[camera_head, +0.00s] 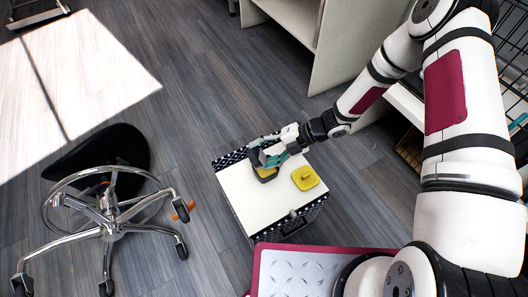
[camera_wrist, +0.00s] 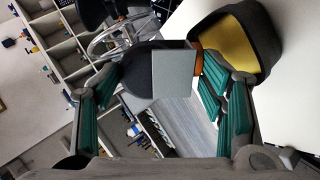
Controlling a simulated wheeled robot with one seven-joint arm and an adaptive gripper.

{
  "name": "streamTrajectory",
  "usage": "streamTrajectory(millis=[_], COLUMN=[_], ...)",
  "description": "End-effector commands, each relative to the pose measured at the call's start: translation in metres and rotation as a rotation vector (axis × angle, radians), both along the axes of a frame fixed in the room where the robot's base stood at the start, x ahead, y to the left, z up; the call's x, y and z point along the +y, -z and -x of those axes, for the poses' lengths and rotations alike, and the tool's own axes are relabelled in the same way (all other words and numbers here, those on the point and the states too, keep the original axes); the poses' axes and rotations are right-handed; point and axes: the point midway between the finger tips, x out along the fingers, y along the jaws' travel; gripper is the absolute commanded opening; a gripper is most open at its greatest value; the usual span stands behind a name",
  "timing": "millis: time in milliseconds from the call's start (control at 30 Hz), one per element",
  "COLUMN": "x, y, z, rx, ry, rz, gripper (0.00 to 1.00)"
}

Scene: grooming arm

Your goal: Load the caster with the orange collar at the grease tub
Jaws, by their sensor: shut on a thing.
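The stool caster with the orange collar (camera_head: 183,208) is at the right of a tipped stool (camera_head: 112,228); the orange also shows small in the wrist view (camera_wrist: 123,18). The dark grease tub (camera_head: 265,174) with yellow grease stands on a white-topped cart; in the wrist view the tub (camera_wrist: 269,62) is at upper right. My gripper (camera_head: 270,156) is at the tub's far side, shut on a grey block-ended tool (camera_wrist: 173,75). An orange part (camera_wrist: 197,61) shows between the tool and the tub. Whether it touches the grease I cannot tell.
A yellow lid (camera_head: 305,178) lies on the white cart top (camera_head: 248,200), right of the tub. A pale shelf unit (camera_head: 340,45) stands behind. Open floor (camera_head: 190,110) lies between cart and stool. A wire rack (camera_head: 512,50) is at right.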

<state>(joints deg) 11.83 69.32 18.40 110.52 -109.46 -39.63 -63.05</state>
Motion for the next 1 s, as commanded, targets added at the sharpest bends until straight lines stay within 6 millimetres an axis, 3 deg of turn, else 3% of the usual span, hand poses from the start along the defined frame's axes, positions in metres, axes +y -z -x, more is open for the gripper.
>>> streamTrajectory(millis=[1000], x=[0.0001], y=[0.0091], z=[-0.0001], rx=[0.000], ry=[0.000], rz=[0.000], gripper=[0.36])
